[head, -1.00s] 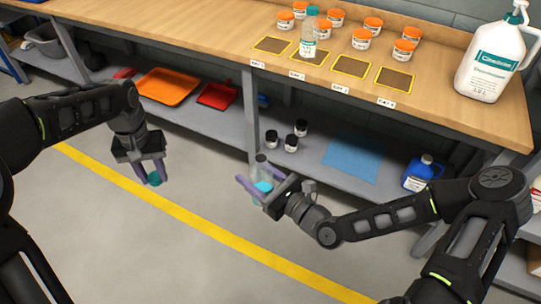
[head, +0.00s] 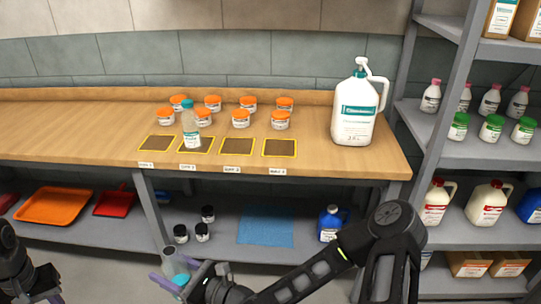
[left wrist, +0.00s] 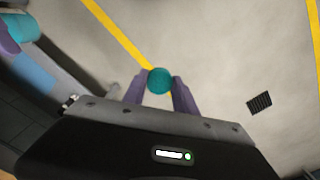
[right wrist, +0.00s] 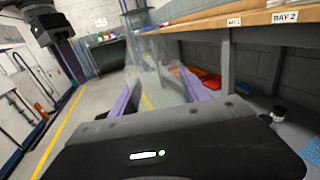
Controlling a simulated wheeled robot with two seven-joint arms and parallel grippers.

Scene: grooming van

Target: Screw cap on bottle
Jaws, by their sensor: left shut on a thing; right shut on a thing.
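My right gripper (head: 190,279) is shut on a clear bottle (head: 173,262) with a teal band, held in front of the bench at the bottom of the head view. The bottle shows as a see-through shape between the purple fingers in the right wrist view (right wrist: 150,55). My left gripper (left wrist: 159,88) is shut on a round teal cap (left wrist: 159,80), held over the floor, apart from the bottle. In the head view only part of the left gripper shows at the lower left edge. Another clear bottle with a teal cap (head: 190,128) stands upright on a bench mat.
The wooden bench (head: 60,135) holds several orange-capped jars (head: 240,118), dark yellow-edged mats (head: 237,146) and a large white pump jug (head: 356,110). The lower shelf holds black-capped jars (head: 181,234), a blue mat (head: 265,226) and a blue jug (head: 330,225). Shelving (head: 445,145) stands at right.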

